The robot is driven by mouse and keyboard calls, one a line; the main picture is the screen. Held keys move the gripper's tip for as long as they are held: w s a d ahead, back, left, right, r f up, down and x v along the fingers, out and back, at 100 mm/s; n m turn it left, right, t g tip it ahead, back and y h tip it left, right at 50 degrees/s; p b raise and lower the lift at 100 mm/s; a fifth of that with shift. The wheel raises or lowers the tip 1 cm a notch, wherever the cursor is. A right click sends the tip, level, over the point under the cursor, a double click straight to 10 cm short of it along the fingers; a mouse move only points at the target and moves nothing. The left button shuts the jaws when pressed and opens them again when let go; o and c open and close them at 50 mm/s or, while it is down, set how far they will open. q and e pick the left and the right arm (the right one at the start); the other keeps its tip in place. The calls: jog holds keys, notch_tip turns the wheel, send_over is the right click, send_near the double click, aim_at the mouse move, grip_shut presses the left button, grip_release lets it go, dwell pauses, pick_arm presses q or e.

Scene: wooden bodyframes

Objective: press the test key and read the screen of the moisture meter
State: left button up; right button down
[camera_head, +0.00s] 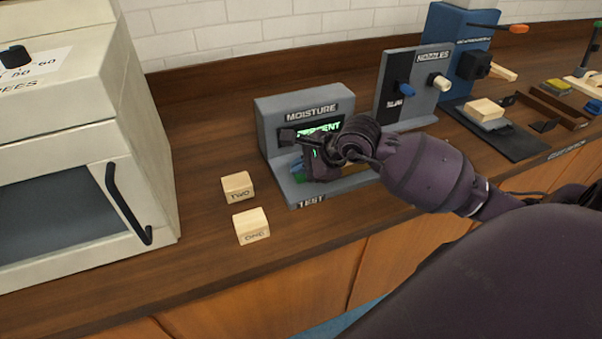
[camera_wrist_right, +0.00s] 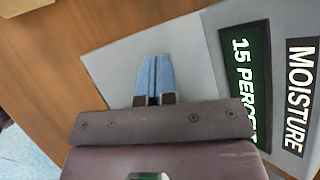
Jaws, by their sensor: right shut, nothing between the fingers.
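The grey moisture meter (camera_head: 268,110) stands on the wooden counter, with a MOISTURE label on its upright panel and a TEST label (camera_head: 311,201) on the front edge of its base. Its screen (camera_head: 335,126) is lit green and partly covered by my arm. In the right wrist view the screen (camera_wrist_right: 243,90) reads "15 PERCENT", its end partly hidden by my gripper. My right gripper (camera_head: 297,164) is shut and empty, low over the meter's base near the TEST label. Its closed blue fingertips (camera_wrist_right: 155,75) show over the grey base. I cannot make out the test key. My left gripper is out of view.
Two wooden blocks, marked TWO (camera_head: 238,187) and ONE (camera_head: 251,226), lie left of the meter. A cream oven-like cabinet (camera_head: 150,150) stands at the left. A grey panel with knobs (camera_head: 415,88) and a blue machine (camera_head: 450,35) stand to the right.

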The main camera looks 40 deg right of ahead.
aim_at(301, 176)
jog(key=shift+r, duration=0.65)
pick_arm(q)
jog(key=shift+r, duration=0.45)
pick_arm(e)
jog(key=shift+r+p, duration=0.85)
jog(key=shift+r, duration=0.3)
jog(key=shift+r+p, duration=0.75)
jog(key=shift+r, duration=0.65)
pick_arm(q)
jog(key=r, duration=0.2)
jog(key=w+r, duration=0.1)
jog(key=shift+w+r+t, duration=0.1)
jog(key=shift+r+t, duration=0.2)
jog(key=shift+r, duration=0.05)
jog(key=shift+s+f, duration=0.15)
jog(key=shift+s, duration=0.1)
pick_arm(e)
jog(key=shift+f, duration=0.1)
